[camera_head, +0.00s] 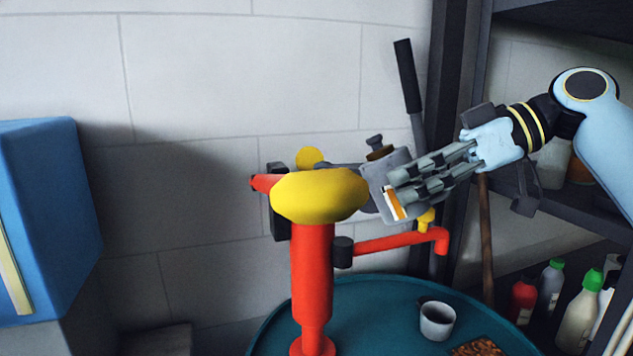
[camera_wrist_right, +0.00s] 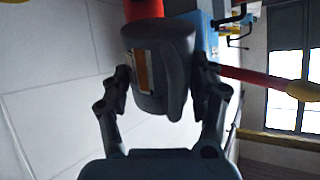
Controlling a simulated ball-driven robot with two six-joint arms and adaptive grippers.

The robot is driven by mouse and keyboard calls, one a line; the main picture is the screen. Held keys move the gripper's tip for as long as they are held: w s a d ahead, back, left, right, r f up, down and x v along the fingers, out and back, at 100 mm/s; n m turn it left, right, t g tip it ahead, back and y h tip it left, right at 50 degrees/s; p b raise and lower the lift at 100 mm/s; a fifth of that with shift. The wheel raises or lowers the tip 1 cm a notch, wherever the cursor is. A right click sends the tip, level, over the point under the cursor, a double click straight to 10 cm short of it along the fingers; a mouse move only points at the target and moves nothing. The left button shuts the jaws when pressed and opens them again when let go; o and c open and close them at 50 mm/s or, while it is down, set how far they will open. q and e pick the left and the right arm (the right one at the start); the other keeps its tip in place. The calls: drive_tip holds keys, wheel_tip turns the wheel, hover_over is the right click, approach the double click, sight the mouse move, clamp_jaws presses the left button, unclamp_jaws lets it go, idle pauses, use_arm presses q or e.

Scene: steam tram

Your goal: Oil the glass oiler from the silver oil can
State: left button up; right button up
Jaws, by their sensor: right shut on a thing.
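The silver-grey oil can (camera_head: 371,200) is in my right gripper (camera_head: 395,186), beside the yellow-topped red stand. It also shows in the right wrist view (camera_wrist_right: 174,48), with a white and orange-brown label and a finger on each side. Its body looks slightly tilted in the head view. A brown part under a dark knob (camera_head: 375,141) shows at the can's upper edge; I cannot tell whether it belongs to the can or to the glass oiler. I cannot make out the glass oiler for sure. My left gripper is not in view.
The red stand (camera_head: 312,265) with its yellow top (camera_head: 318,195) rises at a round teal table (camera_head: 375,305). A red pipe (camera_head: 395,242) juts right below the can. A grey cup (camera_head: 437,320) stands on the table. Shelves with bottles (camera_head: 585,310) are at right, a blue cabinet (camera_head: 45,210) at left.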

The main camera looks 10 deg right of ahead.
drive_tip(key=shift+r+h+p, duration=0.3)
drive_tip(key=shift+r+p, duration=0.1)
drive_tip(key=shift+p, duration=0.4)
idle(0.6)
drive_tip(key=shift+a+r+p, duration=0.1)
drive_tip(key=shift+r+p, duration=0.25)
drive_tip(key=shift+p, duration=0.45)
idle(0.5)
drive_tip(key=shift+w+r+g+h+p, duration=0.1)
drive_tip(key=shift+r+g+h+p, duration=0.45)
drive_tip(key=shift+p, duration=0.8)
drive_tip(key=shift+f+t+b, duration=0.25)
drive_tip(key=shift+f+b, duration=0.1)
drive_tip(key=shift+b, duration=0.2)
